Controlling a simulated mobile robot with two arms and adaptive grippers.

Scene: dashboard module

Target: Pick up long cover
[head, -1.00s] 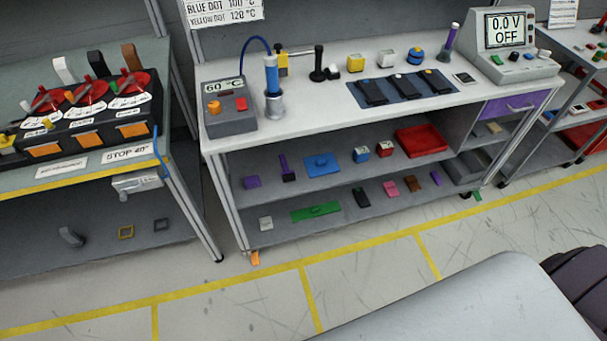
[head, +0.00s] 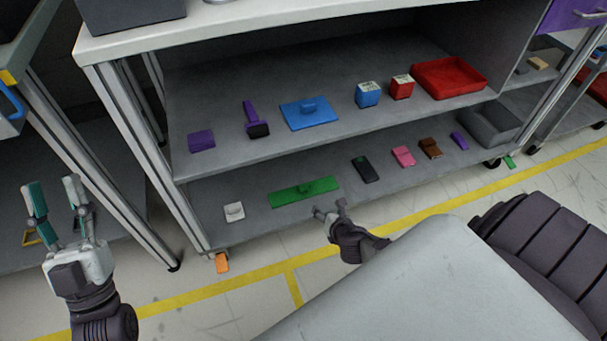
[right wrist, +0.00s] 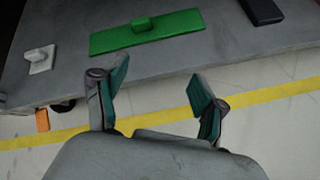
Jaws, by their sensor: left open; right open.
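The likely long cover is a flat green plate (head: 304,191) with a small knob, lying on the lower shelf in the head view. It also shows in the right wrist view (right wrist: 170,34), ahead of the fingers. My right gripper (head: 329,212) is open and empty, just in front of the shelf edge near the plate's right half, not touching it. Its two spread fingers show in the right wrist view (right wrist: 160,90). My left gripper (head: 54,186) is open and empty at the far left, in front of the neighbouring bench.
The lower shelf (head: 240,188) also holds a white piece (head: 234,211) left of the plate and a black piece (head: 365,169) right of it. The upper shelf above bears a blue cover (head: 310,115) and a red tray (head: 449,77). A shelf post (head: 140,155) stands at left.

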